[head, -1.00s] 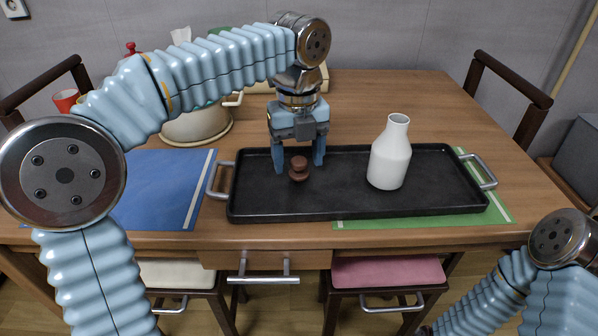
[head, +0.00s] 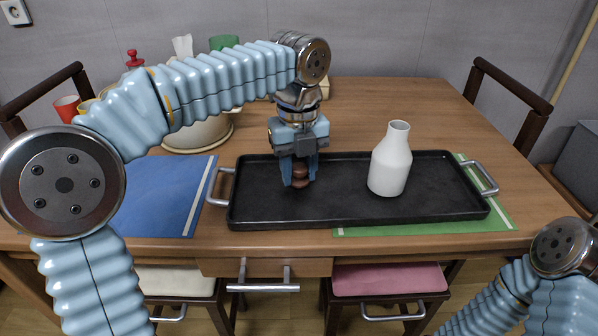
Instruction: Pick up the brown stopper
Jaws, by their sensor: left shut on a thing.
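The brown stopper (head: 300,174) is at the left part of the black tray (head: 345,213). My left gripper (head: 300,178) points down over the tray and is shut on the stopper, with a blue finger on either side of it. I cannot tell whether the stopper still touches the tray. A white bottle (head: 390,163) stands upright on the tray, to the right of the stopper and apart from it. My right gripper is out of view; only part of that arm shows at the lower right.
The tray has metal handles at both ends. A blue mat (head: 165,200) lies left of it and a green mat (head: 430,227) partly under it. A cream pot (head: 200,135) and several cups stand behind at the left. The table's back right is clear.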

